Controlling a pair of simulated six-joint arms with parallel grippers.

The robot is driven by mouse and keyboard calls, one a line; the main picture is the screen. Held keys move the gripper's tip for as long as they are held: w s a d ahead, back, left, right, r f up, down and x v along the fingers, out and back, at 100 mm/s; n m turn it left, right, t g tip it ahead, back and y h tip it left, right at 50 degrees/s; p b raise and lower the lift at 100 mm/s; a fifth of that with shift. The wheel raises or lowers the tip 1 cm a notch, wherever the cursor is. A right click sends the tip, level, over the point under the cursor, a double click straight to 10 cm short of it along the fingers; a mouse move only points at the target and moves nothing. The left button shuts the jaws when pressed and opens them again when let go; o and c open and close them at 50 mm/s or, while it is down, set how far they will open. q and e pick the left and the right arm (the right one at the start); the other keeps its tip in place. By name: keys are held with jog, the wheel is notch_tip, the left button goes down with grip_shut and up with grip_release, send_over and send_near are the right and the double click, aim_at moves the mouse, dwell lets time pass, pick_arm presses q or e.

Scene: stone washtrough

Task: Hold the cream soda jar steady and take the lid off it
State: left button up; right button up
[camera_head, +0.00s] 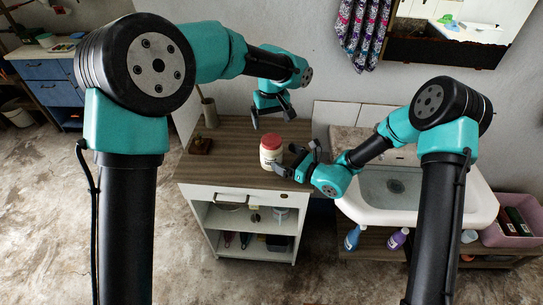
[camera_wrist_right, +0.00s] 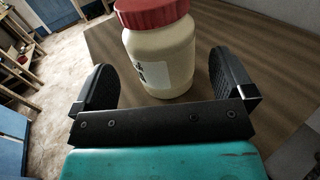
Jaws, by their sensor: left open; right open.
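The cream soda jar (camera_head: 270,157) stands upright on the wooden top of a white cabinet in the head view. Its red lid (camera_head: 271,142) is on it. In the right wrist view the cream jar (camera_wrist_right: 175,62) shows a white label, and the red lid (camera_wrist_right: 152,12) is cut by the top edge. My right gripper (camera_head: 293,158) is open at the jar's right side, and its fingers (camera_wrist_right: 166,85) lie to either side of the jar's near side, with gaps. My left gripper (camera_head: 272,117) is open and empty above and behind the jar.
A white sink (camera_head: 388,213) is right of the wooden cabinet top (camera_head: 225,170). Bottles (camera_head: 397,239) and a pink bin (camera_head: 512,226) are lower right. The front left of the top is clear.

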aim_at(273, 151)
jog(key=x, duration=0.5)
jog(key=shift+w+a, duration=0.2)
jog(key=shift+a, duration=0.1)
